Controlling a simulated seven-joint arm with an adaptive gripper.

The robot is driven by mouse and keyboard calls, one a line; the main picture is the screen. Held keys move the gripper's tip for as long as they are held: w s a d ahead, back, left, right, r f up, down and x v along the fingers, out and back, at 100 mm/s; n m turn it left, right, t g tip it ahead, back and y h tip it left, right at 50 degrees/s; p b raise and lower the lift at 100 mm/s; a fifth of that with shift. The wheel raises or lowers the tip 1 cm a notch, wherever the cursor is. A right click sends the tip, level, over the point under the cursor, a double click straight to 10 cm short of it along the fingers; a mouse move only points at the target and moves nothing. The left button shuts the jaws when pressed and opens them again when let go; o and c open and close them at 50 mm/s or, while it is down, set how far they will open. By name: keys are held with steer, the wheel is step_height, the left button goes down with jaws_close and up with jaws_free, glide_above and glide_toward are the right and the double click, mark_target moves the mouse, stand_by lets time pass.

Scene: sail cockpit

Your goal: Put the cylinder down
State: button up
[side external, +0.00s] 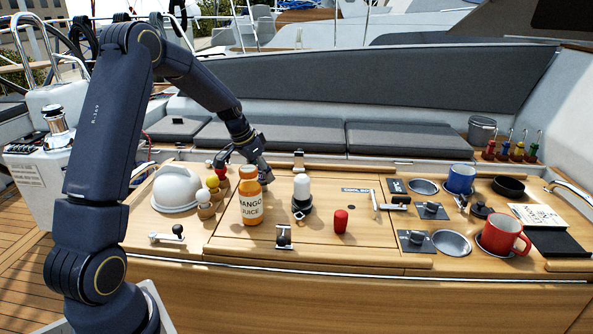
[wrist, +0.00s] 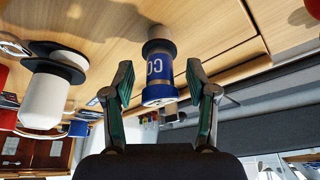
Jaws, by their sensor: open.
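A blue and tan cylinder (wrist: 159,66) with pale letters stands on the wooden top in the wrist view, which is upside down. My gripper (wrist: 160,78) is open, with one finger on each side of it and gaps visible. In the side view my gripper (side external: 243,158) is low over the back of the top, behind the orange mango juice bottle (side external: 251,208). I cannot make out the blue cylinder there. A small red cylinder (side external: 341,221) stands apart on the right of the middle panel.
A white-topped item with a black base (side external: 302,193) stands right of the bottle and shows in the wrist view (wrist: 45,99). Yellow and red knobbed pieces (side external: 206,196) and a white dome (side external: 177,188) are at left. Mugs (side external: 503,232) and round recesses are at right.

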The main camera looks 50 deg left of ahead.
steer(key=v, duration=1.2)
steer(key=s+d+r, duration=0.2)
steer(key=d+r, duration=0.1)
steer(key=d, duration=0.3)
steer(key=s+d+t, duration=0.1)
steer(key=s+d, duration=1.6)
steer(key=shift+s+d, duration=0.35)
steer(key=shift+s, duration=0.05)
